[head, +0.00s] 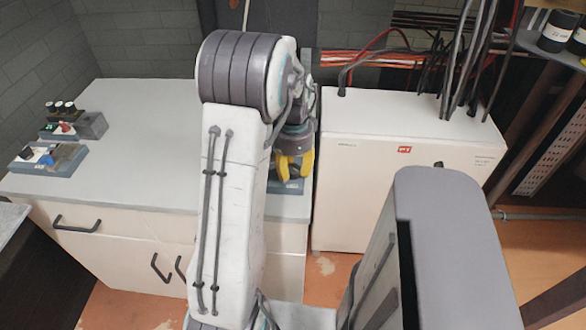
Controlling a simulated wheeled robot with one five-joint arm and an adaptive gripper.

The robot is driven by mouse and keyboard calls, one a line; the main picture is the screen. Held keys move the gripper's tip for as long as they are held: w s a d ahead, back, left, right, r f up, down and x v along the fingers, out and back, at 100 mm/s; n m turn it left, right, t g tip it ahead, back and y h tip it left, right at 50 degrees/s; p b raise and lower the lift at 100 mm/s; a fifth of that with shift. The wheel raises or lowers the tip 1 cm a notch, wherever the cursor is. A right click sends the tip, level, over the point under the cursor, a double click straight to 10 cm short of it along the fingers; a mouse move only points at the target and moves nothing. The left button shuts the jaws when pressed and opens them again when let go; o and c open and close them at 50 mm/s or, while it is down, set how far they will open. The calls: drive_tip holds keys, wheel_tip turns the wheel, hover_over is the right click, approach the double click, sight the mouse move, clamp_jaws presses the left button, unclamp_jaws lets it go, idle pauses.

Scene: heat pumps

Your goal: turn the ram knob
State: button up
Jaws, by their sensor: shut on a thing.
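My gripper (295,166), with yellow fingers, points down over the right end of the grey cabinet top. It is shut at a small blue-grey control box (291,188), which is mostly hidden behind my arm and fingers. The ram knob itself is hidden, and the fingers appear to be closed on it at this box. Any marking on the knob and the way it is turned cannot be seen.
More control boxes (48,160) with small knobs and buttons stand on the left of the grey cabinet top (150,130). A white heat pump unit (400,150) with cables stands close right of the gripper. The middle of the cabinet top is clear.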

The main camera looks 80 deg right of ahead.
sight(293, 168)
drive_tip(key=shift+f+m, duration=0.1)
drive_tip(key=shift+m, duration=0.8)
drive_tip(key=o, duration=1.2)
drive_tip(key=shift+r, duration=0.2)
wheel_tip(293, 168, up, 12)
drive_tip(key=shift+f, duration=0.15)
idle(0.4)
